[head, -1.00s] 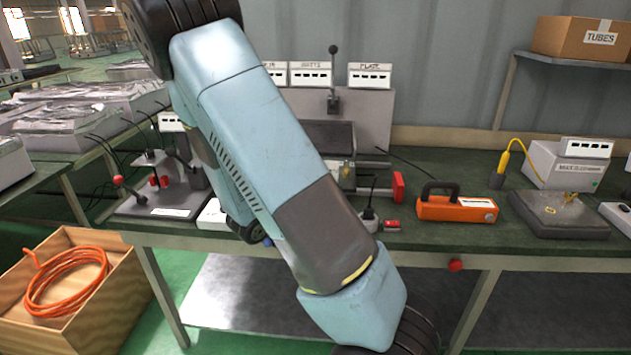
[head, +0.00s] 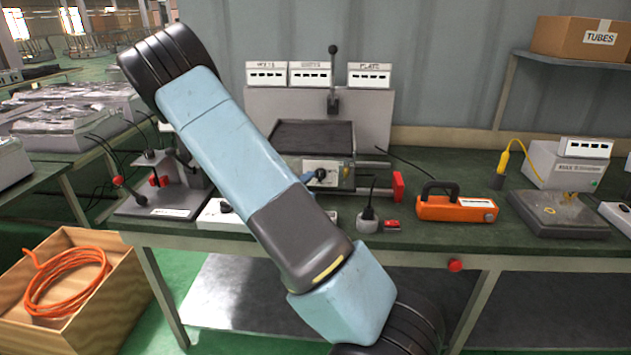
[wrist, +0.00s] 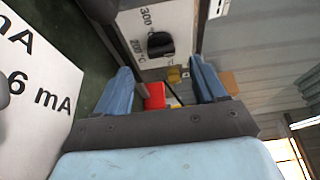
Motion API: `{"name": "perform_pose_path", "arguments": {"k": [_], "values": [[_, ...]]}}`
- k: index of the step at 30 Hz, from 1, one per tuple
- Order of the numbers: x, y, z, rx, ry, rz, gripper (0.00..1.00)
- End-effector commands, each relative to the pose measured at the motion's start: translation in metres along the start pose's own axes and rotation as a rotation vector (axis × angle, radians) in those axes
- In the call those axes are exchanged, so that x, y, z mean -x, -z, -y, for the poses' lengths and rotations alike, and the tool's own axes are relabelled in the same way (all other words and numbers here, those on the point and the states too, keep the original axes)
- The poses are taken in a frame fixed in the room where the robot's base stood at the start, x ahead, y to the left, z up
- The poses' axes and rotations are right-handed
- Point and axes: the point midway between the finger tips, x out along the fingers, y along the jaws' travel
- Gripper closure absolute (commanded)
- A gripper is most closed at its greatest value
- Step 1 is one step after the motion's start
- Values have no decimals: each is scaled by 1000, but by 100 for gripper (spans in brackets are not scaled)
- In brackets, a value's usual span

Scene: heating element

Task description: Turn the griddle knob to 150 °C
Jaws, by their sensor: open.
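The griddle (head: 312,137) has a dark flat plate and a pale front panel. Its black round knob (head: 321,174) is on that panel, and a blue fingertip of my gripper shows just left of it in the head view. The rest of my gripper is hidden behind my arm there. In the wrist view my gripper (wrist: 161,67) is open and empty, with its two blue fingers spread. The knob (wrist: 160,45) lies ahead, between and beyond the fingertips, not gripped. Printed marks "300" and "200 °C" (wrist: 137,48) show beside it. I cannot read the knob's setting.
A red block (head: 398,186) is right of the griddle. A lever (head: 333,80) rises behind the plate. A white panel marked "6 mA" (wrist: 35,90) is at the left in the wrist view.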

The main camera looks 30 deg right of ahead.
Motion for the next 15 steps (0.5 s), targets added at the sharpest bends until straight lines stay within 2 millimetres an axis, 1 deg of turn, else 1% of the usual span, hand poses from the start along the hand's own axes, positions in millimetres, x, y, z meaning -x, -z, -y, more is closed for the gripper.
{"name": "perform_pose_path", "arguments": {"k": [1, 6, 10, 15], "values": [[-10, 0, 0, -1, 1, -2, 30], [-35, 1, 0, -1, 1, -2, 30], [-48, 0, 0, -2, 1, 0, 30], [-56, 0, 0, -1, 1, 0, 30]]}}
